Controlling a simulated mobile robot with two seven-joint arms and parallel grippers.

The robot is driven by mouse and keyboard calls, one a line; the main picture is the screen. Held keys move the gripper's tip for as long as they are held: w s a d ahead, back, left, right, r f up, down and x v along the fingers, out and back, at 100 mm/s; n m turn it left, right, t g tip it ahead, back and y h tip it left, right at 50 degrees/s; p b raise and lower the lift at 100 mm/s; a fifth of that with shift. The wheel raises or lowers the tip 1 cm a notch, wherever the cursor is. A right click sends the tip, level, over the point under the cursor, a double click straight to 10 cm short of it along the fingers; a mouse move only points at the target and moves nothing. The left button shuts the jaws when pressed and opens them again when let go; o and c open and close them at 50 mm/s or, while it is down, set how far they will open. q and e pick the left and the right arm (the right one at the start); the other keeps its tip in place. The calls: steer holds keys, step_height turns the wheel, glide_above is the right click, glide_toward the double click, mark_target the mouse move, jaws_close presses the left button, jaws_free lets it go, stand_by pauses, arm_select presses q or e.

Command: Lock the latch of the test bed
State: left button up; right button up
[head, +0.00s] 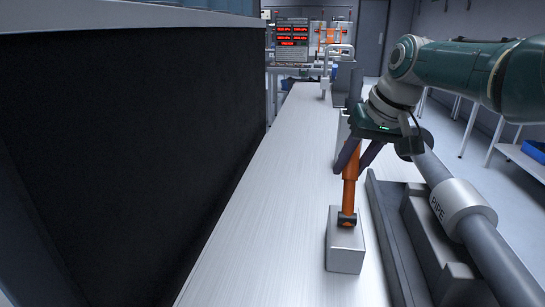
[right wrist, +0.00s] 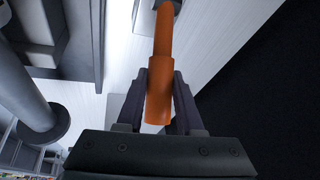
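The latch has an upright orange handle (head: 350,190) on a light grey metal block (head: 345,250), with a dark pivot at its foot. It stands on the long bench, left of the pipe. My right gripper (head: 352,165) reaches down from the right, with one dark finger on each side of the handle's upper part. In the right wrist view, the orange handle (right wrist: 160,95) runs between the two fingers of the right gripper (right wrist: 161,85), which look closed against it. The handle's top end is partly hidden by my gripper. My left gripper is not in view.
A grey pipe (head: 485,245) marked "PIPE" lies in a dark cradle (head: 395,250) right of the latch. The bench (head: 250,215) is clear to the left, beside a black panel (head: 120,150). A red-lit display panel (head: 292,35) stands at the far end.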

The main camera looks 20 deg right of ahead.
steer(key=o, duration=0.4)
steer(key=shift+f, duration=0.1)
steer(key=shift+o, duration=0.3)
steer(key=shift+s+r+p, duration=0.1)
steer(key=shift+r+p, duration=0.4)
steer(key=shift+p, duration=0.1)
steer(key=shift+p+v, duration=1.25)
steer(key=p+v, duration=0.1)
steer(key=v, duration=0.5)
steer(key=shift+s+r+p, duration=0.15)
steer(key=shift+p, duration=0.25)
steer(key=shift+d, duration=0.1)
